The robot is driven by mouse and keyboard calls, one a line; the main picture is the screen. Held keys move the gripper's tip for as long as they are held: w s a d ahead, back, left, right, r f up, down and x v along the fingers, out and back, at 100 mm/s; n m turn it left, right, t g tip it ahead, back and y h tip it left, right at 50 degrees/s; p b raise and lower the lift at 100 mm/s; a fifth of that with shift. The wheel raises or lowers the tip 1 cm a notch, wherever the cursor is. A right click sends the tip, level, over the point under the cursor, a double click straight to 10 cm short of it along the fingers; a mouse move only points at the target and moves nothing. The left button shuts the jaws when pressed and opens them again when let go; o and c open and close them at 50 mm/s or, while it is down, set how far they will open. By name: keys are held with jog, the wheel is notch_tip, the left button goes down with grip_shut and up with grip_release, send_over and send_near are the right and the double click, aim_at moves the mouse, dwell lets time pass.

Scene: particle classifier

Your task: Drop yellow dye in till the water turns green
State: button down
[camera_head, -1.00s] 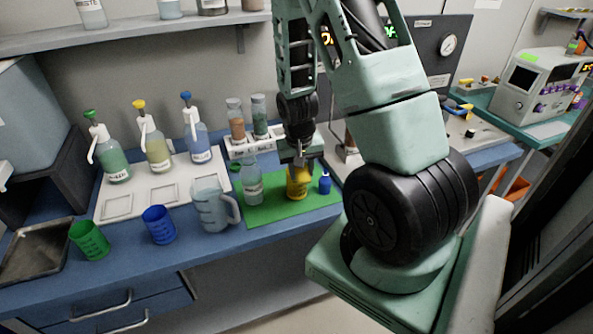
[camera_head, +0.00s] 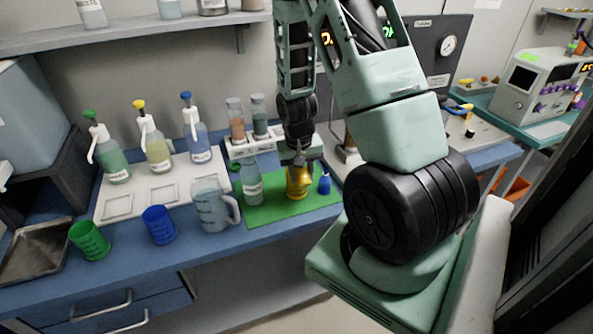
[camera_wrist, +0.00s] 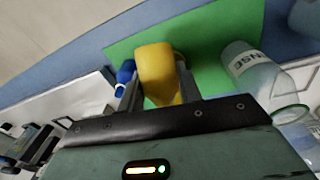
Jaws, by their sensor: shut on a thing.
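A yellow cup (camera_head: 297,187) is over the green mat (camera_head: 262,212). My gripper (camera_head: 299,170) is shut on it from above; the wrist view shows the yellow cup (camera_wrist: 157,62) between the two fingers. I cannot tell whether the cup touches the mat. A clear measuring jug (camera_head: 210,208) with a handle stands left of the mat; its liquid looks pale blue-grey.
A clear labelled bottle (camera_head: 251,185) stands at the mat's left, close to my gripper; a small blue bottle (camera_head: 325,184) stands at its right. A green cup (camera_head: 90,241) and a blue cup (camera_head: 159,226) stand near the front edge. A rack of vials (camera_head: 243,147) stands behind.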

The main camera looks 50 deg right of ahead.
jog(key=shift+f+y, duration=0.3)
jog(key=shift+f, duration=0.05)
dwell(0.4)
jog(key=shift+s+a+r+g+y+p, duration=0.15)
jog(key=shift+r+g+y+p, duration=0.3)
jog(key=shift+g+p, duration=0.5)
dwell(1.6)
jog(key=shift+f+g+y+p, duration=0.45)
jog(key=shift+g+y+p, duration=0.1)
jog(key=shift+y+p, duration=0.1)
dwell(1.8)
jog(key=shift+r, duration=0.1)
dwell(0.5)
